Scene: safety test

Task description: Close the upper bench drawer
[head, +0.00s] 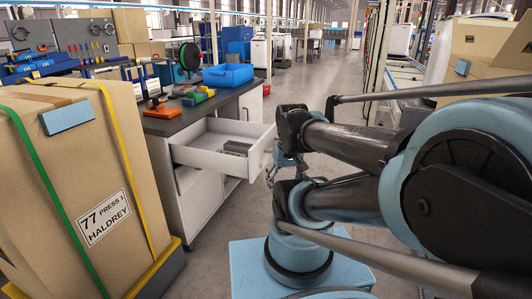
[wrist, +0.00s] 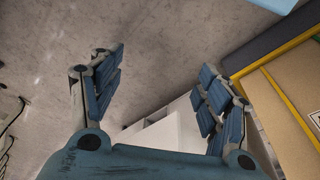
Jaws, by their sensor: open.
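The upper bench drawer (head: 262,150) is white and pulled well out from the bench (head: 165,180) in the head view, with a grey item (head: 237,147) inside. My gripper (head: 285,165) is just right of the drawer's front in the head view, partly hidden by my arm; I cannot tell whether it touches. In the wrist view my gripper (wrist: 163,78) is open, its blue-padded fingers spread with nothing held. A white boxy surface, likely part of the bench or drawer (wrist: 160,138), shows beyond the fingers there.
A tall strapped cardboard box (head: 75,170) stands on a yellow-edged base at the left, close to the bench. A blue bin (head: 228,75) and tools lie on the bench top. Grey floor (head: 315,90) is open behind the bench.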

